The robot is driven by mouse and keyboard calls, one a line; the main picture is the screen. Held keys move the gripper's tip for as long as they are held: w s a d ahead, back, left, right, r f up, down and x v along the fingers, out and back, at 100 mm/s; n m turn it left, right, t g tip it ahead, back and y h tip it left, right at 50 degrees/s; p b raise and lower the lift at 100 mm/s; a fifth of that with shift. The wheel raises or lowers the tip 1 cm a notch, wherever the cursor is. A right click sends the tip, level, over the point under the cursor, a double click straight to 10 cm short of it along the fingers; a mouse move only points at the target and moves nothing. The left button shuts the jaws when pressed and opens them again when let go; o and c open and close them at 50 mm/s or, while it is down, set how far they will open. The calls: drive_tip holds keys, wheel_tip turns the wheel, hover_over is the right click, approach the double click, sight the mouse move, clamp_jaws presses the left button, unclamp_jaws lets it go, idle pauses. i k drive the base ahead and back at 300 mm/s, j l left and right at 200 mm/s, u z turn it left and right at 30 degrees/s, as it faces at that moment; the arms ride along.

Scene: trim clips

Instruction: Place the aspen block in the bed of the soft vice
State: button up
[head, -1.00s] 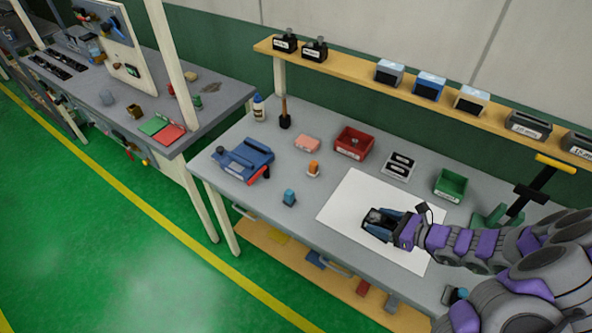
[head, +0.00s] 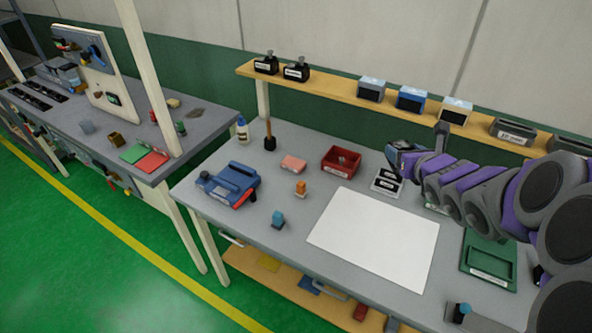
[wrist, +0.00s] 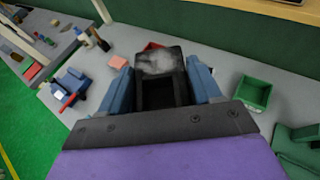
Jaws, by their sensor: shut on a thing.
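My gripper (head: 397,156) is raised above the back of the bench, near the shelf, with its fingers pointing left. In the wrist view its two blue fingers (wrist: 161,68) close on a dark block with a mottled grey face (wrist: 158,59). I take this to be the aspen block; no label shows on it. The soft vice appears to be the blue fixture (head: 229,184) with a red handle at the bench's left end, also at the left of the wrist view (wrist: 70,82). It is well apart from my gripper. I see no block in it; its bed is too small to make out.
A white sheet (head: 375,240) lies bare mid-bench. Near the vice are a pink block (head: 292,164), an orange piece (head: 300,189) and a blue piece (head: 278,219). A red bin (head: 341,162) stands behind. A loaded shelf (head: 340,97) runs along the back.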

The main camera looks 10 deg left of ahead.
sight(234, 179)
drive_tip(key=i+j, duration=0.1)
drive_tip(key=j, duration=0.8)
drive_tip(key=i+j, duration=0.15)
drive_tip(key=j, duration=0.75)
drive_tip(key=i, duration=0.05)
